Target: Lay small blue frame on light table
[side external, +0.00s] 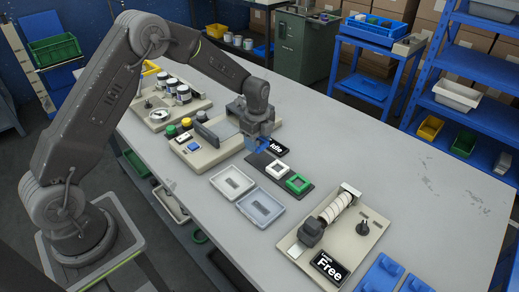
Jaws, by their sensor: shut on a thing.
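My gripper (257,138) points down over the middle of the light table (400,190) and is shut on the small blue frame (251,144). The blue frame shows only partly beneath my fingers, at the far end of a dark strip (262,160). I cannot tell whether the frame touches the strip or hangs just above it. A white frame (278,170) and a green frame (298,183) lie along the same strip, nearer the camera.
Two shallow trays, one white (232,182) and one pale blue (260,208), lie left of the strip. A machine panel with buttons (205,150) stands behind. A roller unit (335,220) with a "Free" sign (330,267) stands in front. The table's right side is largely bare.

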